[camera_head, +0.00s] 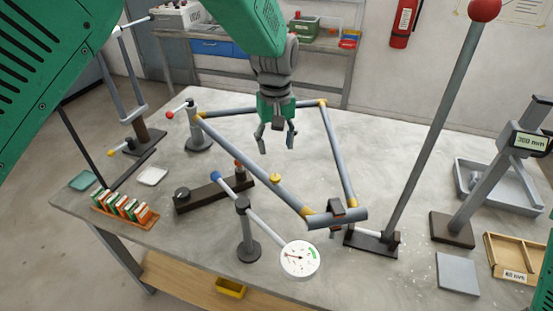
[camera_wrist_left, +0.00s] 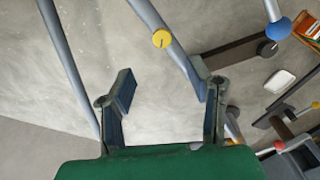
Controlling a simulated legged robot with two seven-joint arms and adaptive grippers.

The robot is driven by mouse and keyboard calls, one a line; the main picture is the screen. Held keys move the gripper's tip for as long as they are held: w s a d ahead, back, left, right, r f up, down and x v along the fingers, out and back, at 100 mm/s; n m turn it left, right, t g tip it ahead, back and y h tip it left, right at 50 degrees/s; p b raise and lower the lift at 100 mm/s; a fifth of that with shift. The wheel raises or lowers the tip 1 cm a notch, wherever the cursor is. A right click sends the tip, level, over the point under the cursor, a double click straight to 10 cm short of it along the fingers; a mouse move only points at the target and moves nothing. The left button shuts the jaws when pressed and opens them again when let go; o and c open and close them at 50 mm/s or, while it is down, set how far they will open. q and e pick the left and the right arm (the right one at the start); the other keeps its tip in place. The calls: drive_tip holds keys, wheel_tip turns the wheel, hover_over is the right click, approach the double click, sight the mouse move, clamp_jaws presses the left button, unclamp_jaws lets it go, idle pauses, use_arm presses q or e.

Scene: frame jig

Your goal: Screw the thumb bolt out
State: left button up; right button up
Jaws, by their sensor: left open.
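A small yellow round knob, which looks like the thumb bolt (camera_head: 276,179), sits on the near tube of the grey frame (camera_head: 240,150). It also shows in the left wrist view (camera_wrist_left: 161,38) as a yellow disc with a dark slot line, near the top. My left gripper (camera_head: 277,140) hangs inside the frame, behind and above the knob, fingers pointing down. It is open and empty, with bare table between its fingers in the left wrist view (camera_wrist_left: 168,95). It appears clear of the knob. The knob's shank is hidden. My right gripper is out of view.
A dial gauge (camera_head: 300,259) on a stand is at the front, with a dark bar fixture (camera_head: 213,193) left of it. A tall post with a red ball (camera_head: 484,10) rises at right. A wooden tray (camera_head: 518,257) lies far right. The table inside the frame is clear.

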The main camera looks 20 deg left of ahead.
use_arm(q)
drive_tip(key=shift+r, duration=1)
drive_tip(key=m+t+h+b, duration=0.35)
drive_tip(key=m+b, duration=0.35)
drive_tip(key=m, duration=0.6)
approach(274, 177)
drive_tip(key=shift+y, duration=0.55)
drive_tip(key=d+f, duration=0.1)
drive_tip(key=f, duration=0.1)
drive_tip(key=w+d+f, duration=0.1)
drive_tip(key=shift+w+d+f+p, duration=0.1)
drive_tip(key=shift+d+f+p, duration=0.2)
drive_tip(key=shift+f, duration=0.1)
drive_tip(key=x, duration=0.3)
drive_tip(key=shift+w+a+f, duration=0.15)
drive_tip(key=shift+a+f, duration=0.15)
drive_tip(key=shift+a, duration=0.05)
drive_tip(key=shift+w+f+t, duration=0.2)
drive_tip(key=shift+f+t, duration=0.05)
drive_tip(key=shift+f, duration=0.2)
